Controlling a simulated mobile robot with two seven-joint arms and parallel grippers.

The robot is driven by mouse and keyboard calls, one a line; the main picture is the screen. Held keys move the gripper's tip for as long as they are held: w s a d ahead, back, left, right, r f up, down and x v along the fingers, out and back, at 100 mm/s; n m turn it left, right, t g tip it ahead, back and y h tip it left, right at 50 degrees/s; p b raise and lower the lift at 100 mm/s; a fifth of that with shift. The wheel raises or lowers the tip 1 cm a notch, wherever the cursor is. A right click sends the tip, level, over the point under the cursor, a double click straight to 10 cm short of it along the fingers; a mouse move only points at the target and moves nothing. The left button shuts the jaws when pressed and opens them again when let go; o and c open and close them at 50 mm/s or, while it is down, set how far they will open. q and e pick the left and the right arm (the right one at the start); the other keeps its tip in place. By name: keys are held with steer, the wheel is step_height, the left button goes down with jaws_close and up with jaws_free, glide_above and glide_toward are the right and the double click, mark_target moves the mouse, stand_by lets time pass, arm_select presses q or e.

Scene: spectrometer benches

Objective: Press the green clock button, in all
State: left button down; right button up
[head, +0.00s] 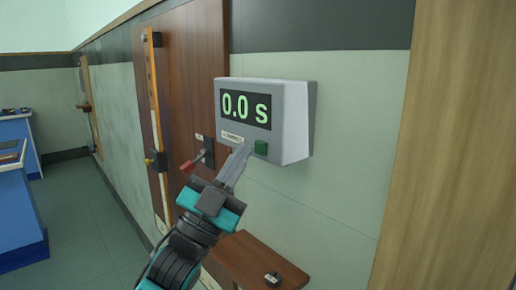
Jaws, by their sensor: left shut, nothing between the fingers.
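A grey clock box (294,122) is fixed to the wall, and its dark display (246,108) reads "0.0 s" in green. The green button (261,147) sits at the lower right of the clock's front face. My left gripper (243,150) is shut and empty. Its fingertips are just left of the green button, in front of the clock's lower edge. I cannot tell whether they touch the clock face. A small pale label (232,137) is partly behind the fingers. My right gripper is not in view.
A red-handled lever (192,162) is on the wooden panel (181,75) left of the clock. A small wooden shelf (250,262) with a small dark object (272,279) is below. A wooden post (440,150) stands at right. Blue benches (20,215) are at far left, with open floor (85,225) between.

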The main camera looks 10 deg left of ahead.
arm_select(q)
steer(key=shift+w+d, duration=0.1)
stand_by(0.3)
steer(key=shift+w+d, duration=0.2)
steer(key=shift+w, duration=0.05)
steer(key=shift+w+d, duration=0.25)
steer(key=shift+w, duration=0.1)
stand_by(0.8)
stand_by(0.4)
steer(key=shift+s+a, duration=0.55)
steer(key=shift+s, duration=0.15)
steer(key=shift+s+a+p, duration=0.35)
steer(key=shift+s+a, duration=0.45)
steer(key=shift+s, duration=0.2)
steer(key=shift+s+a+p, duration=0.3)
steer(key=shift+s+a, duration=0.45)
steer(key=shift+s, duration=0.25)
